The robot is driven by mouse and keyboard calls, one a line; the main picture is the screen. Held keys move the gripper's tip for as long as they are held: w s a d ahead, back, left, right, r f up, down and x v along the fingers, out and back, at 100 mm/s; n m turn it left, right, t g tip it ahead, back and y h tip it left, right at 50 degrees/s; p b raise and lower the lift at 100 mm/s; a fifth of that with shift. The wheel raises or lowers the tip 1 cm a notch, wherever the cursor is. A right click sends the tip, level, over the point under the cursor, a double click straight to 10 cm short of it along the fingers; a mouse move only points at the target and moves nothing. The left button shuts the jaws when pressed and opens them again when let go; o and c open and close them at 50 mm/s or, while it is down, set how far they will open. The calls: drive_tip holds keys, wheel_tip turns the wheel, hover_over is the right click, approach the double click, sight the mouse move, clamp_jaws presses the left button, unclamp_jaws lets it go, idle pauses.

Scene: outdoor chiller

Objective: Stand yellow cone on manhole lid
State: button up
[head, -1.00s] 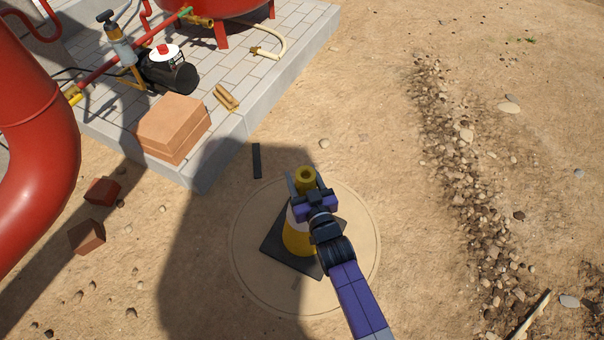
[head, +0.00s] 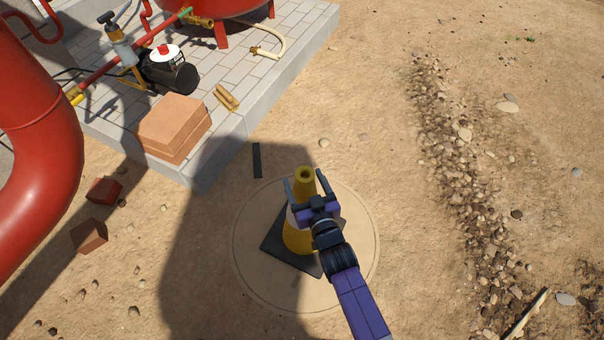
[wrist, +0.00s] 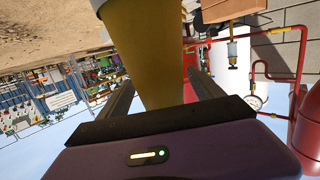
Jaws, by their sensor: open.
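The yellow cone (head: 296,238) stands upright with its dark square base (head: 274,246) on the round, sand-coloured manhole lid (head: 248,270). Its top is a yellow ring with a hole. My gripper (head: 306,184) is open, its fingers on either side of the cone's upper part. In the wrist view the yellow cone (wrist: 150,62) runs between the two spread fingers (wrist: 158,98), with a gap visible at each side. A pale band shows at the cone's edge. My arm hides part of the cone and its base.
A paved slab (head: 255,100) with stacked bricks (head: 172,125), a black pump (head: 168,75) and a red tank (head: 225,15) lies at upper left. A big red pipe (head: 45,150) is at left. Loose bricks (head: 103,191) lie near it. Open sand lies to the right.

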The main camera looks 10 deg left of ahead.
drive_tip(key=p+v, duration=0.5)
drive_tip(key=v, duration=0.3)
drive_tip(key=shift+s+r+p, duration=0.2)
drive_tip(key=shift+s+p, duration=0.1)
drive_tip(key=shift+v, duration=0.75)
drive_tip(key=shift+f, duration=0.2)
drive_tip(key=s+d+r+m+h, duration=0.2)
drive_tip(key=s+d+r, duration=0.3)
drive_tip(key=s, duration=0.5)
drive_tip(key=s+d+r+m+h, duration=0.2)
drive_tip(key=s+d, duration=0.4)
drive_tip(key=s, duration=0.4)
drive_tip(key=s+d+r+h, duration=0.1)
drive_tip(key=s+d+r, duration=0.2)
drive_tip(key=r, duration=0.3)
drive_tip(key=s+d+r+h, duration=0.1)
drive_tip(key=s+d+r, duration=0.2)
drive_tip(key=s+r, duration=0.2)
drive_tip(key=s+d+r+m, duration=0.1)
drive_tip(key=s+d+r, duration=0.2)
drive_tip(key=r, duration=0.5)
drive_tip(key=shift+s+d+h, duration=0.35)
drive_tip(key=shift+s+h, duration=0.05)
drive_tip(key=shift+s, duration=0.15)
drive_tip(key=shift+r+p, duration=0.1)
drive_tip(key=shift+p, duration=0.2)
